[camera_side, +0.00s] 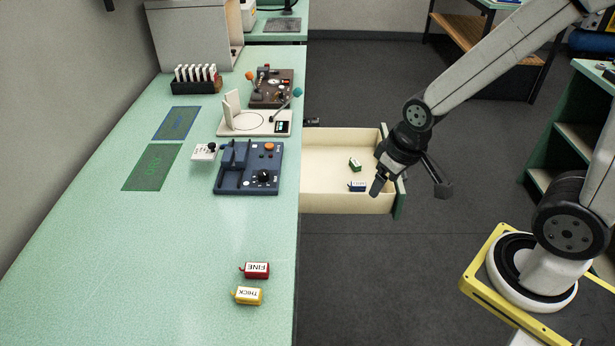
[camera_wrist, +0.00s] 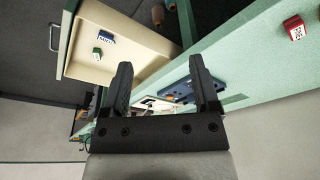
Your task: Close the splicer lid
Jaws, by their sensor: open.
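A blue device (camera_side: 232,186) on the green bench has an orange knob, a black knob and an upright part at its left. A white plate with a black knob (camera_side: 204,152) sits at its left edge and looks like an open lid. Behind it, a white device (camera_side: 240,129) has a raised white flap; no label shows which one is the splicer. The blue device (camera_wrist: 177,92) also shows between the fingers in the wrist view. My gripper (camera_side: 376,187) is open and empty, above the drawer, right of the bench and apart from both devices.
The open cream drawer (camera_side: 327,150) juts from the bench and holds green and blue labelled pieces. Red FINE (camera_side: 256,270) and yellow THICK (camera_side: 248,296) pieces lie on the near bench. A brown device (camera_side: 267,99) and a rack (camera_side: 196,87) stand behind.

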